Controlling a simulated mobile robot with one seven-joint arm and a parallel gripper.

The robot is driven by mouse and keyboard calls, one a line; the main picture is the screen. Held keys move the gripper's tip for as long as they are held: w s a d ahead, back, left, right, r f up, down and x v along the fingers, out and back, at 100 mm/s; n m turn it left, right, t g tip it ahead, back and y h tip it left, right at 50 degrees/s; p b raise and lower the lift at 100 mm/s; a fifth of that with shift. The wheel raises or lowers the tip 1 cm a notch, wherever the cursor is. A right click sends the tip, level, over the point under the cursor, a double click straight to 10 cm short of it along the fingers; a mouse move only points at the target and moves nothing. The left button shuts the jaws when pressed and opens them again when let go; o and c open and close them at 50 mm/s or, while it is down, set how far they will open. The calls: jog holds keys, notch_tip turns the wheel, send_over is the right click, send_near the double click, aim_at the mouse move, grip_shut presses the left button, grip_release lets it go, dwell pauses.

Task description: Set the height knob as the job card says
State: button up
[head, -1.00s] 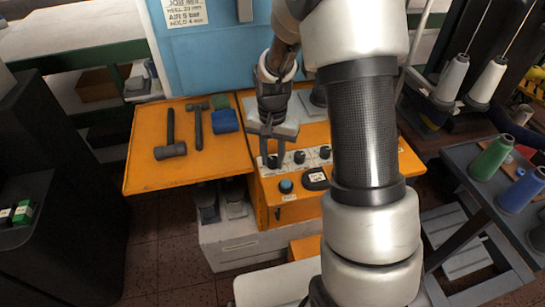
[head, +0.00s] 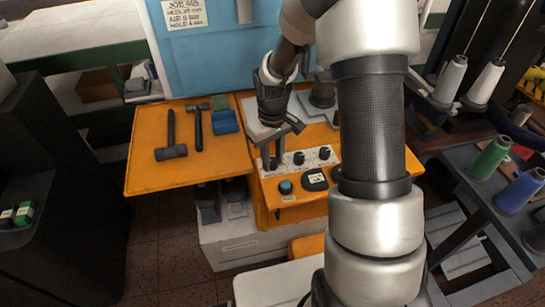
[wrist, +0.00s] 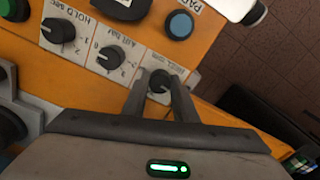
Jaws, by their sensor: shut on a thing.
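The height knob (wrist: 160,81) is the end one of three black knobs on the orange machine's panel. In the wrist view my gripper (wrist: 160,90) has one finger on each side of it and is shut on it. In the head view my gripper (head: 269,164) points down at the left knob, which its fingers mostly hide. The knob's scale and pointer are not readable. The job card (head: 185,14) is on the blue panel at the back; its top is cut off. Its lines seem to give heel 20 mm, air 5 bar and a hold time.
The air knob (wrist: 110,56) and hold knob (wrist: 58,31) sit close beside the gripped knob. A blue button (wrist: 179,25) is near it too. Hammers (head: 171,135) and a blue block (head: 225,121) lie on the orange table (head: 150,178). Thread spools (head: 490,158) stand at right.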

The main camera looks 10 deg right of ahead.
aim_at(273, 160)
jog(key=shift+n, duration=0.9)
jog(key=o, duration=1)
jog(key=shift+o, duration=0.2)
notch_tip(273, 160, up, 18)
jog(key=p, duration=0.2)
jog(key=shift+f, duration=0.25)
